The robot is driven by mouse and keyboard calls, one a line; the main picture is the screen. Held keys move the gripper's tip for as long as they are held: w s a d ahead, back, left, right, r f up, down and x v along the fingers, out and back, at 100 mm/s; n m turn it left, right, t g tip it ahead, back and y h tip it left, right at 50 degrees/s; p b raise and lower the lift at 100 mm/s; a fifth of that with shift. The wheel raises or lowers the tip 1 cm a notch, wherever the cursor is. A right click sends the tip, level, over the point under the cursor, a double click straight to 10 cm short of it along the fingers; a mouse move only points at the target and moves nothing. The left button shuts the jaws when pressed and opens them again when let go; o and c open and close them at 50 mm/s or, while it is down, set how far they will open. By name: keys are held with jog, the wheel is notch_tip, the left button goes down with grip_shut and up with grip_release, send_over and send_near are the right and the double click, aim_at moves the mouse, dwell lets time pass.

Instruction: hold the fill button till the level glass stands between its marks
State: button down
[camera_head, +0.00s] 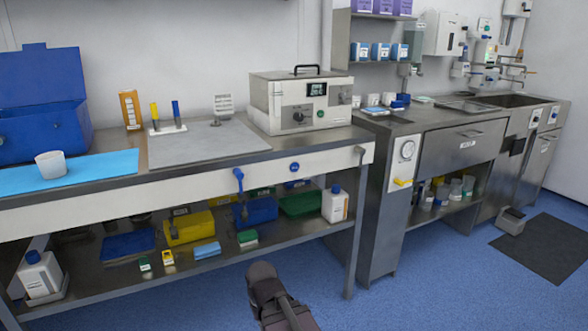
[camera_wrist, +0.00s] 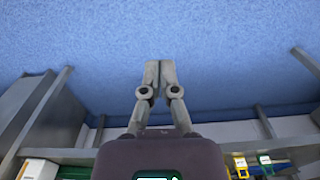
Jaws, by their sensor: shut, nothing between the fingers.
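My gripper (camera_wrist: 160,66) is shut and empty in the wrist view, with its two fingers together against the blue floor. In the head view, a dark part of my arm shows at the bottom middle, in front of the bench and apart from it. A small round blue button (camera_head: 294,166) sits on the white front panel of the bench; its label is too small to read, so I cannot tell whether it is the fill button. An upright orange piece (camera_head: 130,110) stands at the back of the bench. I cannot make out a level glass or its marks for certain.
A white device with a display (camera_head: 316,89) stands on the bench (camera_head: 215,140). A blue lever (camera_head: 238,180) hangs from its front edge. The lower shelf (camera_head: 215,262) holds boxes and bottles. A steel cabinet (camera_head: 376,215) stands right. The floor (camera_head: 420,290) in front is clear.

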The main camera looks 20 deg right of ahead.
aim_at(292, 170)
jog(key=w+d+r+m+t+y+p, duration=0.2)
jog(key=w+d+r+m+y+p, duration=0.1)
jog(key=w+d+r+p, duration=0.35)
jog(key=w+d+r+m+t+y+p, duration=0.25)
jog(key=w+r+m+p, duration=0.2)
jog(key=w+r, duration=0.35)
jog(key=w+d+r+m+t+y+p, duration=0.1)
jog(key=w+d+r+m+t+p, duration=0.1)
jog(key=d+r, duration=0.5)
jog(key=w+d+r+m+t+y+p, duration=0.2)
jog(key=d+r+p, duration=0.3)
jog(key=d+r, duration=0.3)
jog(key=shift+w+m+t+p, duration=0.3)
jog(key=shift+w+m+t, duration=0.25)
jog(key=shift+w+m, duration=0.25)
jog(key=shift+d, duration=0.1)
jog(key=shift+w+a, duration=0.2)
jog(key=shift+w, duration=4.15)
jog(key=shift+w, duration=0.1)
jog(key=shift+w, duration=0.3)
jog(key=shift+w+r, duration=0.1)
jog(key=shift+w, duration=0.3)
